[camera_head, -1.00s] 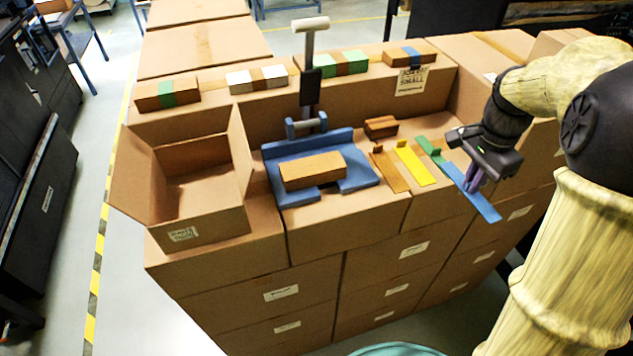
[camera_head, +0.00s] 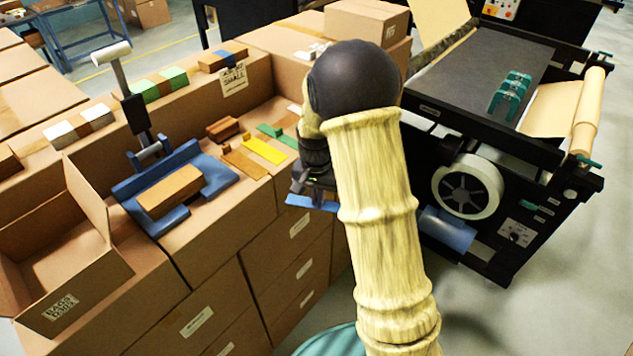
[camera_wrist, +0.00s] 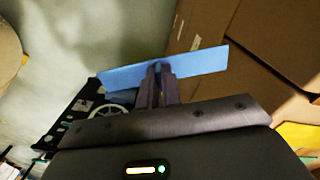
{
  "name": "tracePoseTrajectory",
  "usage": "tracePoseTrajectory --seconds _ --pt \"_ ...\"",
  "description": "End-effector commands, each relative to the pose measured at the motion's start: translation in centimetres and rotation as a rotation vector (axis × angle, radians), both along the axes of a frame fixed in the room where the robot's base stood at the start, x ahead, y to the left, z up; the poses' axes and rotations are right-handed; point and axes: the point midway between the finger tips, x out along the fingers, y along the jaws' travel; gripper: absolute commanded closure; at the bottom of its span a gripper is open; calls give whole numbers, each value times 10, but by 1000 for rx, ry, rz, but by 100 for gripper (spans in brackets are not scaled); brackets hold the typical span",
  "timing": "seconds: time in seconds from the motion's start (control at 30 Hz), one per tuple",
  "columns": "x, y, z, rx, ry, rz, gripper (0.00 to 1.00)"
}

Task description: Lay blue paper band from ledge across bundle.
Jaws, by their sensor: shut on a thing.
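The blue paper band (camera_head: 303,202) is in my gripper, off the ledge, beside the front edge of the box stack. The wrist view shows my gripper (camera_wrist: 160,72) shut on the middle of the band (camera_wrist: 203,63), which sticks out on both sides. My forearm hides part of the gripper in the head view. The bundle (camera_head: 170,190), a brown block, lies on the blue cradle (camera_head: 219,178) with no band visible across it. Brown (camera_head: 244,165), yellow (camera_head: 265,151) and green (camera_head: 283,139) bands lie on the box top to the right of the cradle.
An open carton (camera_head: 85,278) stands left of the cradle. A small brown block (camera_head: 222,129) lies behind the bands. Banded bundles (camera_head: 222,60) line the raised back ledge. A black roll machine (camera_head: 480,110) stands at the right.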

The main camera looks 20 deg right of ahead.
Motion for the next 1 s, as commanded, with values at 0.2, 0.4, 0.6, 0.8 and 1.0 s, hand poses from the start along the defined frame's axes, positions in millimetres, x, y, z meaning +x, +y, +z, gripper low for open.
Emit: tracePoseTrajectory --seconds 0.2,0.4,0.6,0.8,1.0 --pt "-7 -1 -80 5 16 193 100" --pt "-24 0 -160 20 16 412 100" --pt "-33 2 -188 28 6 505 100" --pt "-33 2 -188 27 4 508 100" --pt "-33 2 -188 27 5 506 100"
